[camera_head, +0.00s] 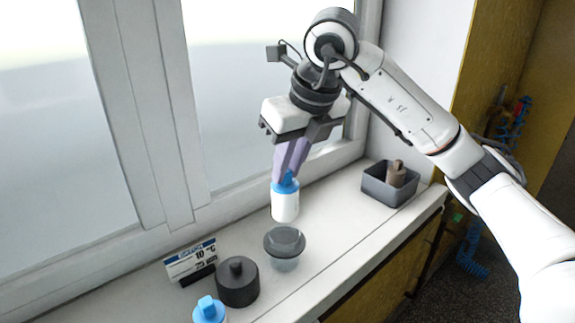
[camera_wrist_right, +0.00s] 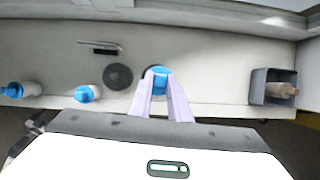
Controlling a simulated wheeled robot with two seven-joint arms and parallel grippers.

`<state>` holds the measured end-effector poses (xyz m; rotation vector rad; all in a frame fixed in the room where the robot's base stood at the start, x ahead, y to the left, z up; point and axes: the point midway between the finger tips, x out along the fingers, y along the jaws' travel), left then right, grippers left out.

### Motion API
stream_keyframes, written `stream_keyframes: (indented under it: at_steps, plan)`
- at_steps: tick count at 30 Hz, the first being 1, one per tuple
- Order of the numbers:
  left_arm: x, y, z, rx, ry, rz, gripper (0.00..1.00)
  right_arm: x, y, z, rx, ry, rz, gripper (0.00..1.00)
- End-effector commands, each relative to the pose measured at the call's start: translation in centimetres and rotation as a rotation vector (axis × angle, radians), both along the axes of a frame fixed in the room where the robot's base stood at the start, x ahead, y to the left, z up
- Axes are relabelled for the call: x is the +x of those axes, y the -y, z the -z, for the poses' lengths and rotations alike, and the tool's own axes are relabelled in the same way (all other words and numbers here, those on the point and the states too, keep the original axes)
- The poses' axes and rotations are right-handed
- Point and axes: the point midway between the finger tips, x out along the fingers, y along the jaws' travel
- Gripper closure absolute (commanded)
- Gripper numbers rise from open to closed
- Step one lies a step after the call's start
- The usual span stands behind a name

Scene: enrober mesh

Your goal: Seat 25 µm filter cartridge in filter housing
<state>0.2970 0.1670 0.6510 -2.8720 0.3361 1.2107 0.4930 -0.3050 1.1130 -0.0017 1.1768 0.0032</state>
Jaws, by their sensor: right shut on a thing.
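My right gripper (camera_head: 289,165) is shut on the blue top of a white cartridge (camera_head: 285,207). The cartridge hangs upright, with its lower end just above and slightly behind the rim of the filter housing in the picture. The filter housing (camera_head: 285,252) is a translucent grey cup with a dark rim, standing on the sill. In the right wrist view the blue cap (camera_wrist_right: 158,76) shows between the fingertips and hides most of the housing. No micron marking on the held cartridge is readable. My left gripper is not in view.
A black knobbed lid (camera_head: 238,285) lies left of the housing. Another blue-capped cartridge (camera_head: 209,311) is nearer, with a further one (camera_wrist_right: 20,90) in the wrist view. A label card (camera_head: 190,262) stands behind. A grey bin (camera_head: 376,190) holds a brown cartridge (camera_head: 396,174). The window borders the sill.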

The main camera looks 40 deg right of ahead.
Motion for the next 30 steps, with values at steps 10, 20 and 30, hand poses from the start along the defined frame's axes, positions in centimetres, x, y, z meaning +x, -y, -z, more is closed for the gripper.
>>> stream_keyframes:
  at_steps: [10, 20, 30]
  plan:
    - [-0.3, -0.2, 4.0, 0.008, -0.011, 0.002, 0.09, 0.1, 0.0, 4.5, 0.000, -0.003, -0.041, 1.00]
    - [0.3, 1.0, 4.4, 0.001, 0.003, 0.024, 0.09, 0.2, 0.0, 7.2, 0.000, -0.002, -0.078, 1.00]
    - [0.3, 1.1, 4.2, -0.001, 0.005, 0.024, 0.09, 0.2, 0.0, 7.2, 0.001, -0.002, -0.082, 0.79]
